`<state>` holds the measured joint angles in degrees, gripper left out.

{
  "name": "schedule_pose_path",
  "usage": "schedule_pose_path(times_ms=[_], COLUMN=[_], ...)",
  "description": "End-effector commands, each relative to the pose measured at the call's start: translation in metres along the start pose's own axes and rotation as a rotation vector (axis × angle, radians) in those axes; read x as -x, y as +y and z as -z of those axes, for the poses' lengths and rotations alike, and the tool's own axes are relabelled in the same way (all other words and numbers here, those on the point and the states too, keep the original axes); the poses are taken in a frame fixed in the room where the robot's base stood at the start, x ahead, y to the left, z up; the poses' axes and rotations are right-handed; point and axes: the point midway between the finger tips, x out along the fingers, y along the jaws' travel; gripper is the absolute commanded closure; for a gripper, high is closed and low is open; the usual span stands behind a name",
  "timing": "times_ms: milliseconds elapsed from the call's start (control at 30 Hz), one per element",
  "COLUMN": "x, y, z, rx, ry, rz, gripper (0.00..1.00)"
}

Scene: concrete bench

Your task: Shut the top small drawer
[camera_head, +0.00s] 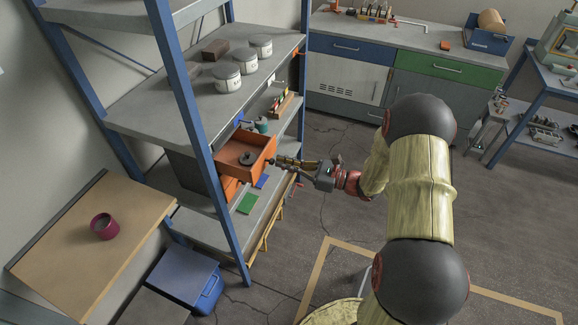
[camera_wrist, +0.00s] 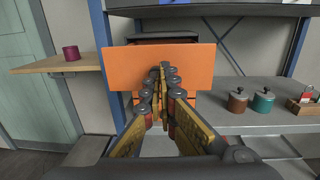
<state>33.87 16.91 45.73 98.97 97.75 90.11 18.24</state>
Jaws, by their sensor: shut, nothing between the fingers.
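The top small drawer (camera_head: 245,153) is orange and stands pulled out of its cabinet on the blue-framed shelf rack in the head view. A dark round item (camera_head: 247,158) lies inside it. In the wrist view the drawer's flat orange front (camera_wrist: 196,62) faces me and fills the middle. My gripper (camera_head: 276,160) is at the drawer front, its fingers shut with nothing between them. In the wrist view the fingertips (camera_wrist: 164,68) overlap the middle of the front; whether they touch it I cannot tell. Another orange drawer front (camera_head: 229,187) shows below.
Several pale tins (camera_head: 227,78) and a dark block (camera_head: 215,49) stand on the shelf above. Two lidded pots (camera_wrist: 264,99) stand right of the drawer in the wrist view. A wooden table (camera_head: 75,250) with a maroon cup (camera_head: 104,226) is at the left. The floor right of the rack is open.

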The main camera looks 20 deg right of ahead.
Motion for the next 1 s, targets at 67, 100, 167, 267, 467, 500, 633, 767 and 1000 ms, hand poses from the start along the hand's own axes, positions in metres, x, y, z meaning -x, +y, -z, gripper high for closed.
schedule_pose_path(times_ms=[67, 100, 167, 267, 467, 500, 633, 767, 1000], x=[0.0, 0.0, 0.0, -0.002, -0.035, -0.046, -0.08, -0.109, -0.13], y=[0.0, 0.0, 0.0, 0.0, -0.001, -0.002, -0.004, -0.006, -0.008], z=[0.0, 0.0, 0.0, 0.0, 0.0, 0.001, 0.003, 0.005, 0.006], rx=[0.0, 0.0, 0.0, 0.0, 0.0, 0.0, 0.0, 0.001, 0.0], ry=[0.0, 0.0, 0.0, 0.0, 0.0, 0.0, 0.0, 0.0, 0.0], rz=[0.0, 0.0, 0.0, -0.001, -0.007, -0.007, -0.007, -0.004, -0.001], gripper=[1.0, 1.0, 1.0, 1.0, 1.0, 1.0, 1.0, 1.0, 1.0])
